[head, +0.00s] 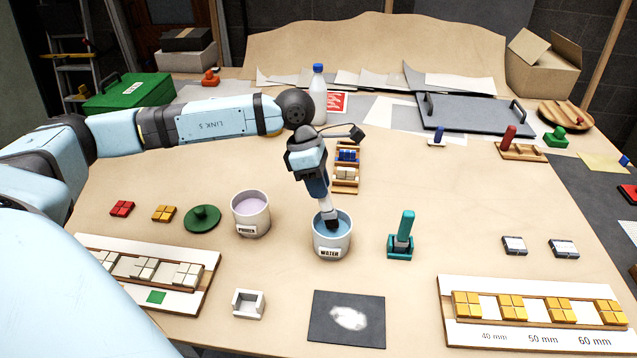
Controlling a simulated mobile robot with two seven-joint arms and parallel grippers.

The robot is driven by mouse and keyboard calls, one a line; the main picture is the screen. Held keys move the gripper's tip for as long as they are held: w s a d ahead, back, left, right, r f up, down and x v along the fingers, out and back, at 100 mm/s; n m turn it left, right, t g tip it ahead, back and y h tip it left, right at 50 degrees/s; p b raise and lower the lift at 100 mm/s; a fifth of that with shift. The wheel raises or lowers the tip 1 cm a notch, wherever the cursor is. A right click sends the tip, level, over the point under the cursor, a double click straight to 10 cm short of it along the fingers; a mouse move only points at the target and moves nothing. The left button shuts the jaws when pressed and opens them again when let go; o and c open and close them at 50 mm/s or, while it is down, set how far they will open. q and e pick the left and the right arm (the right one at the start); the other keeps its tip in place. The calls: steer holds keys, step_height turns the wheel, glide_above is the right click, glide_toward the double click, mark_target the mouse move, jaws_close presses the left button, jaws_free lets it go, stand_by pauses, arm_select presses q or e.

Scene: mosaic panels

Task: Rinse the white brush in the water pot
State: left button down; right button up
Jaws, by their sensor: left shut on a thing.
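The water pot (332,246), a pale grey cup labelled WATER with blue liquid inside, stands at the middle of the table. My left gripper (320,188) points down above it and is shut on the white brush (326,204). The brush is slightly tilted, and its dark lower end is inside the pot's rim, at or in the water. How deep it sits is hard to tell. The gripper covers the brush's upper part. My right gripper is not in view.
The primer pot (250,222) with pinkish liquid stands left of the water pot. A teal brush in a stand (402,240) is to its right. A dark plate with a white smear (347,319) lies in front. A block rack (346,178) stands behind the gripper.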

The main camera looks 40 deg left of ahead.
arm_select(q)
steer(key=shift+f+b, duration=0.4)
steer(key=shift+f, duration=0.1)
steer(key=shift+f, duration=0.1)
stand_by(1.8)
steer(key=shift+r+p, duration=1.4)
steer(key=shift+r, duration=2.2)
